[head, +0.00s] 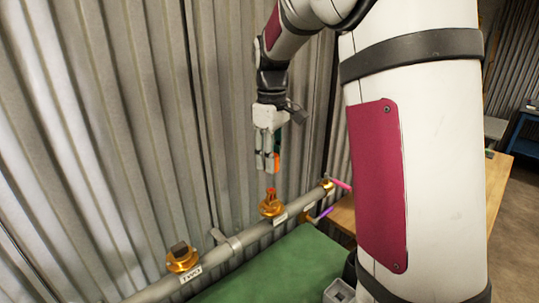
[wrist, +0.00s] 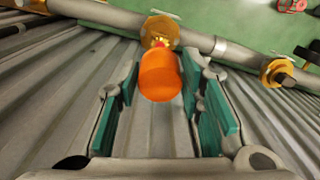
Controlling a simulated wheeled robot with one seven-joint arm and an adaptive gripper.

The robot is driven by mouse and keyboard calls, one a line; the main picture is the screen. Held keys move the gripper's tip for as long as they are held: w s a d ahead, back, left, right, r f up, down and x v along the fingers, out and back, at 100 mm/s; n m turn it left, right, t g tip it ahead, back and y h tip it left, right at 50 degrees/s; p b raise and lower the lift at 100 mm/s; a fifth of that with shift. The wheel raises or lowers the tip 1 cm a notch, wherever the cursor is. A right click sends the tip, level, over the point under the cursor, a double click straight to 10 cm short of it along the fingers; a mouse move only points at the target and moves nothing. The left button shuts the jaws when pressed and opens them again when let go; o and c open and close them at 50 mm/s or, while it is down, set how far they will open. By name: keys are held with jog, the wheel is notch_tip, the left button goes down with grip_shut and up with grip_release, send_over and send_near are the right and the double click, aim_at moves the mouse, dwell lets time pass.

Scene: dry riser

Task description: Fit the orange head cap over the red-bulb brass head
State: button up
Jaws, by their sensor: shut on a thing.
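The orange head cap (head: 277,161) is between the fingers of my gripper (head: 268,163), which is shut on it. In the wrist view the cap (wrist: 160,77) fills the middle, between the teal finger pads. The red-bulb brass head (head: 271,207) stands on the grey pipe, its red bulb uncovered. The cap is above this head, with a gap between them in the head view. In the wrist view the brass head (wrist: 160,29) shows just beyond the cap, which hides part of it and most of the bulb.
The grey pipe (head: 252,234) runs along a corrugated metal wall (head: 120,130). Another brass head (head: 182,260) with a dark square top is at left. A brass fitting (head: 327,185) with a pink handle is at the far end. A green surface (head: 275,272) lies in front.

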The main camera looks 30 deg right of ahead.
aim_at(272, 190)
jog(key=shift+f, duration=2.8)
jog(key=shift+f, duration=1.9)
jog(key=o, duration=0.8)
notch_tip(272, 190, up, 12)
jog(key=shift+f, duration=0.1)
